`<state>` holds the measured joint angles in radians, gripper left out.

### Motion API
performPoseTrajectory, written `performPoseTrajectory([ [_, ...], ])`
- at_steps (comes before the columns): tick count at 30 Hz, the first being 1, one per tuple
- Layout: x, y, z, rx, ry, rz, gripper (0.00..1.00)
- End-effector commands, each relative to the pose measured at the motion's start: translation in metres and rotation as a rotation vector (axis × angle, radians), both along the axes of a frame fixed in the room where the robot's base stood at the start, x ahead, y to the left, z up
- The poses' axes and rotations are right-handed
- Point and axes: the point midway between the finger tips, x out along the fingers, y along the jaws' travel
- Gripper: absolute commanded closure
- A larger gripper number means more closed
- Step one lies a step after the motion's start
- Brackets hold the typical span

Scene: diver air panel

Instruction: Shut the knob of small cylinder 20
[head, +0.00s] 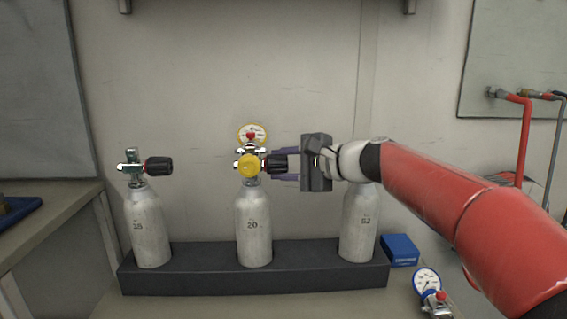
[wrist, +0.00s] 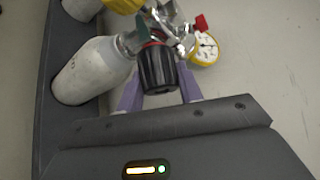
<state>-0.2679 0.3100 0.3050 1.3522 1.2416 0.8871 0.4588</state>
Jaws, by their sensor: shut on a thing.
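Small cylinder 20 (head: 254,225) stands upright in the middle of the dark rack, with the number 20 on its side. It also shows in the wrist view (wrist: 92,70). Its black knob (wrist: 157,68) points to the right in the head view (head: 279,163). My gripper (head: 288,165) comes from the right, its two purple fingers on either side of the knob and shut on it. In the wrist view the fingers (wrist: 160,92) reach the knob from below. A yellow fitting (head: 249,166) and a yellow-rimmed gauge (head: 252,134) with a red knob sit at the valve.
Cylinder 15 or 25, number unclear, (head: 148,228) stands left in the rack (head: 250,280). Cylinder 52 (head: 358,228) stands right, partly behind my gripper and arm. A blue box (head: 400,250) and a loose gauge (head: 427,281) lie to the right. The wall is close behind.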

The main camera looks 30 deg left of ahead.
Motion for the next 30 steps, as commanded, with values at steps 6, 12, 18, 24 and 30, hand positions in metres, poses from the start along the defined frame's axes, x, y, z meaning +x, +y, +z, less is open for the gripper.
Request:
performPoseTrajectory([
  [6, 0.0, 0.0003, -0.0002, -0.022, 0.043, 0.0, 0.87],
  [12, -0.0001, 0.0003, -0.0001, -0.025, 0.051, 0.0, 0.87],
  [18, -0.0003, 0.0003, -0.0001, -0.025, 0.051, 0.001, 0.87],
  [24, -0.0003, 0.0002, 0.0, -0.025, 0.051, 0.001, 0.43],
  [30, -0.0003, 0.0002, 0.0, -0.025, 0.05, 0.0, 0.42],
])
